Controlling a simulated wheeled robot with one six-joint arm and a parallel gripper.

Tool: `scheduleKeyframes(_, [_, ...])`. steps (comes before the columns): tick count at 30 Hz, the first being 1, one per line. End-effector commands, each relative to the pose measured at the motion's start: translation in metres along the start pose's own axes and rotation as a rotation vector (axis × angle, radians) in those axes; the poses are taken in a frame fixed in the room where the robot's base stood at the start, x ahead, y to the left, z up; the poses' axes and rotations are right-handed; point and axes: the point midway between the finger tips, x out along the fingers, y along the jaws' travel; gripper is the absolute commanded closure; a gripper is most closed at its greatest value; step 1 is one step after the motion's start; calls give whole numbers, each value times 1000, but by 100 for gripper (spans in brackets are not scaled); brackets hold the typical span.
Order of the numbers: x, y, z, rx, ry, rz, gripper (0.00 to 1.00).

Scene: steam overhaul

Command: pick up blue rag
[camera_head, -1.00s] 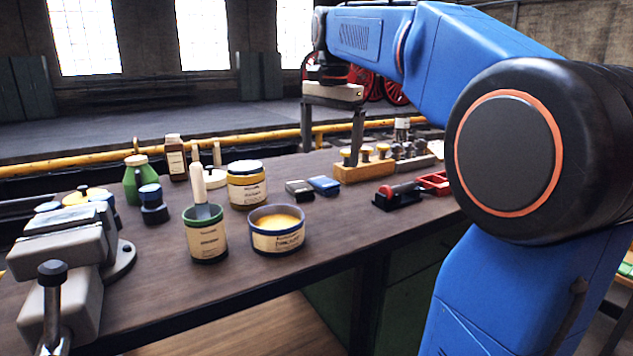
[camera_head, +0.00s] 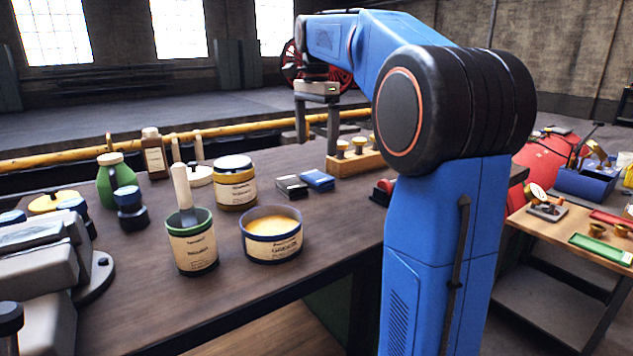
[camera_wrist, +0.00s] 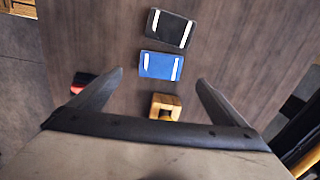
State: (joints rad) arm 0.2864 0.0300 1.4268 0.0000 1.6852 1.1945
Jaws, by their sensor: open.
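The blue rag (camera_head: 317,179) looks like a small flat blue block on the dark workbench, beside a similar black block (camera_head: 291,186). My gripper (camera_head: 317,140) points down above the bench, open and empty, behind and above the blue rag in the head view. Its two fingers (camera_wrist: 160,78) show spread apart in the wrist view.
A wooden block with brass knobs (camera_head: 357,162) stands right of the blue rag. A yellow-labelled jar (camera_head: 235,186), an open tin (camera_head: 272,243) and a can with a brush (camera_head: 192,250) stand to its left. A side table (camera_head: 570,245) is at right.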

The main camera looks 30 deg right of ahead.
Motion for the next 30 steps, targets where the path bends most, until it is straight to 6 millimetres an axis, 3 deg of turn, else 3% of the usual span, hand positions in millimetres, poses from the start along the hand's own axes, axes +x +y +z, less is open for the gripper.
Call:
scheduleKeyframes(6, [34,1,0,0,-1,1,4])
scheduleKeyframes(14, [50,0,-1,-1,0,0,4])
scheduleKeyframes(24, [91,-2,-5,-1,0,1,4])
scheduleKeyframes(30, [98,-2,-5,-1,0,-1,4])
